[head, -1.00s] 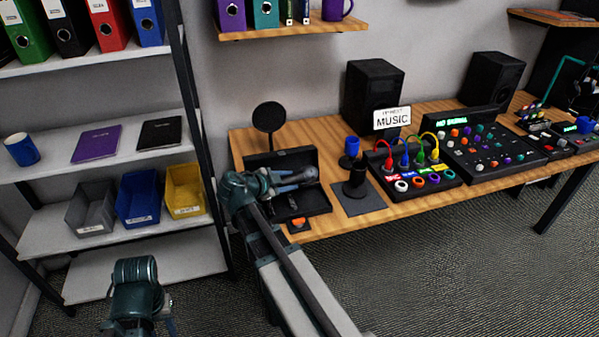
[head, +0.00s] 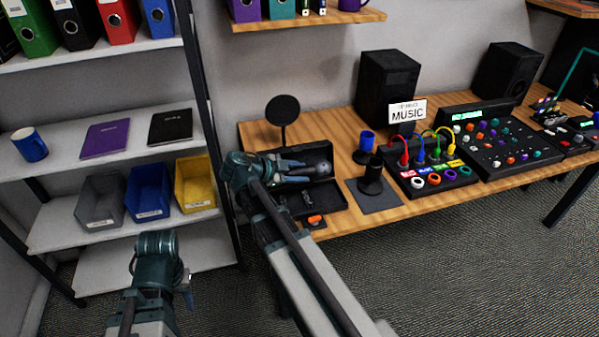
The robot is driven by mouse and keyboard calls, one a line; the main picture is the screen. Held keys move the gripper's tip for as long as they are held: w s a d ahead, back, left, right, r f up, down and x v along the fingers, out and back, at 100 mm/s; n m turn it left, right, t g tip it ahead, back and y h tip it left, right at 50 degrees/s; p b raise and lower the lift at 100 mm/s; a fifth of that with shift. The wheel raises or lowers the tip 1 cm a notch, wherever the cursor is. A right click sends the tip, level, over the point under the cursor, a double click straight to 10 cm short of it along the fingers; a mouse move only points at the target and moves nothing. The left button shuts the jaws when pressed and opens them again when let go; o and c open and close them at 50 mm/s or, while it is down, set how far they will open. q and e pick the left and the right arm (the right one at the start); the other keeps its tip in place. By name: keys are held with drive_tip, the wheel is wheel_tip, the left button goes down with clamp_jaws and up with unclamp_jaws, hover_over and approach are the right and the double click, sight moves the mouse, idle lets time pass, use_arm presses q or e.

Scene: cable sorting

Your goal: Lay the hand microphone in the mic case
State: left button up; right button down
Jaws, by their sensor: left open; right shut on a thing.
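The mic case (head: 322,197) is an open black case near the left end of the wooden desk, its lid standing up at the back. My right gripper (head: 300,170) is shut on the hand microphone, whose grey round head (head: 322,168) shows past the fingertips in front of the lid. The fingers and wrist hide most of its handle. It appears to be held over the case; whether it touches the case I cannot tell. My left gripper (head: 186,284) is open at the lower left, away from the desk, mostly hidden behind its own wrist.
A round black disc on a stand (head: 283,110) is behind the case. A dark stand on a square mat (head: 375,197), a blue cup-like object (head: 367,141) and a patch box with coloured cables (head: 446,177) are to the right. A small orange-topped item (head: 315,220) lies before the case.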

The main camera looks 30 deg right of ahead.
sight(299, 204)
drive_tip(key=shift+f+b, duration=4.4)
drive_tip(key=shift+f, duration=0.45)
drive_tip(key=shift+s+a+f+b, duration=0.1)
drive_tip(key=shift+s+a+b, duration=0.05)
drive_tip(key=shift+b, duration=0.25)
